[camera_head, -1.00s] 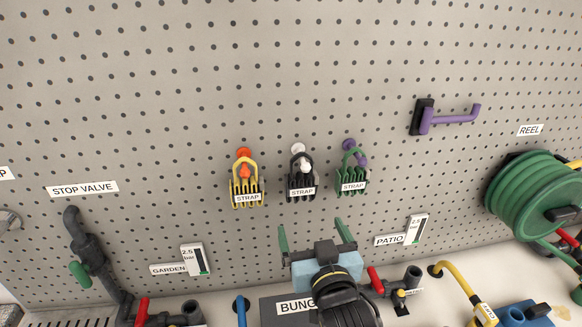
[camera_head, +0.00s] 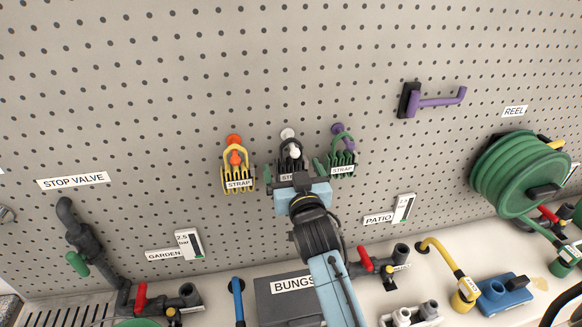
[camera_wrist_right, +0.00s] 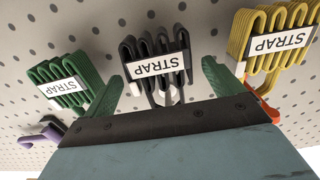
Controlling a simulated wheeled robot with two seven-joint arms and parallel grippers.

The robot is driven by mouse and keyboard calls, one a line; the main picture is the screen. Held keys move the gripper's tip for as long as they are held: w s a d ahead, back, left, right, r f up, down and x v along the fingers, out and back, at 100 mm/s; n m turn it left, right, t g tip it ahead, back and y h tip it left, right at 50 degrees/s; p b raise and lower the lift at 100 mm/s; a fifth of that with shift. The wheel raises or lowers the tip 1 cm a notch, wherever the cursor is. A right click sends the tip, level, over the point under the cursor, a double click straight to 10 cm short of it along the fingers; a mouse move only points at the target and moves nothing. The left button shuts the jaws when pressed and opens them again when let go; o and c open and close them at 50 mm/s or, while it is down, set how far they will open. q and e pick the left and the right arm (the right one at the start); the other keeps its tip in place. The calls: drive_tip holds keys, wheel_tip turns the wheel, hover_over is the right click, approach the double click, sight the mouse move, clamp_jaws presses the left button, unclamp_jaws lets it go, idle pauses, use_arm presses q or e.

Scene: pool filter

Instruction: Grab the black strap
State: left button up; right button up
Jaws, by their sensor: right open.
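The black strap (camera_head: 291,163) hangs folded on a peg with a white knob, in the middle of three straps on the pegboard. Its label is partly hidden by my right gripper in the head view. My right gripper (camera_head: 294,173) is open just in front of it. In the right wrist view the black strap (camera_wrist_right: 152,62) lies between the two green fingertips of the right gripper (camera_wrist_right: 160,80), with a finger to each side and no clear grip on it. My left gripper is not in view.
A yellow strap (camera_head: 238,176) hangs close on the left on an orange peg. A green strap (camera_head: 342,160) hangs close on the right on a purple peg. A purple hook (camera_head: 437,100) and a green hose reel (camera_head: 515,175) are farther right. Valves and a BUNGS box (camera_head: 285,305) stand below.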

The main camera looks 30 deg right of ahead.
drive_tip(key=shift+x, duration=0.85)
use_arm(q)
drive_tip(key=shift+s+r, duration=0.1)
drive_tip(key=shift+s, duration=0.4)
use_arm(e)
drive_tip(key=c, duration=1.1)
drive_tip(key=shift+r, duration=0.1)
